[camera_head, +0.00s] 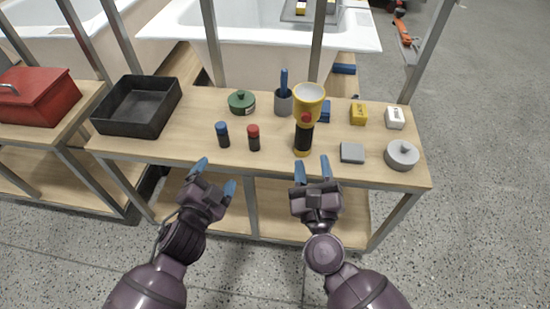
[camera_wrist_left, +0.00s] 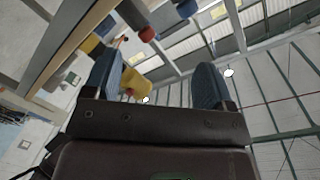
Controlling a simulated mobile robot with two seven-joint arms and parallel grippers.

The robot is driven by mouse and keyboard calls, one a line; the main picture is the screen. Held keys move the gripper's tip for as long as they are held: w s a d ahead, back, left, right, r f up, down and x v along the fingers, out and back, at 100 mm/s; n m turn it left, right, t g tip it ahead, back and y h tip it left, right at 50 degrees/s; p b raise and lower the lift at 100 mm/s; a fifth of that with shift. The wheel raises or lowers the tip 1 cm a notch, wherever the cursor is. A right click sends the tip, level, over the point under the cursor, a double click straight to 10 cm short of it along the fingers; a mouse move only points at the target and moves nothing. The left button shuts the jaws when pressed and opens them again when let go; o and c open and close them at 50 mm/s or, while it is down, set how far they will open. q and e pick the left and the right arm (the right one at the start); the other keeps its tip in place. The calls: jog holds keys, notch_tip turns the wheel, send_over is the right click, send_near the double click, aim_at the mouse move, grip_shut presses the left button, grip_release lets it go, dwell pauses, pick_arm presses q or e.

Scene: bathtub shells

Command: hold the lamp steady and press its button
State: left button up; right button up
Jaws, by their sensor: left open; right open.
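The lamp is a yellow and black torch (camera_head: 303,137) standing upright on the wooden shelf top, its wide yellow head up. A red button (camera_head: 306,118) shows on its front, just below the head. My right gripper (camera_head: 312,168) is open and empty at the shelf's front edge, just in front of the lamp and apart from it. My left gripper (camera_head: 214,177) is open and empty in front of the shelf, left of the lamp. In the left wrist view its fingers (camera_wrist_left: 157,85) are spread, with a yellow thing (camera_wrist_left: 133,83), probably the lamp, beyond them.
A blue-topped bottle (camera_head: 222,135) and a red-topped bottle (camera_head: 253,138) stand left of the lamp. A black tray (camera_head: 155,122) is far left.

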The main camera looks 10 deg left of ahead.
aim_at(298, 139)
pick_arm(q)
jog(key=w+d+r+m+t+h, duration=0.1)
jog(key=w+d+r+m+h, duration=0.3)
jog(key=m, duration=0.6)
jog(key=w+d+r+m+h, duration=0.1)
jog(key=w+d+m+h, duration=0.4)
jog(key=m, duration=0.6)
jog(key=s+d+f+m+g, duration=0.3)
jog(key=d+f+m, duration=0.15)
jog(key=m, duration=0.65)
jog(key=shift+m, duration=0.3)
jog(key=x, duration=0.7)
jog(key=a+x, duration=0.1)
jog(key=x, duration=0.2)
jog(key=shift+w+d+f, duration=0.1)
jog(key=shift+w+d, duration=0.2)
jog(key=shift+w, duration=0.3)
jog(key=c, duration=1.1)
pick_arm(e)
grip_shut()
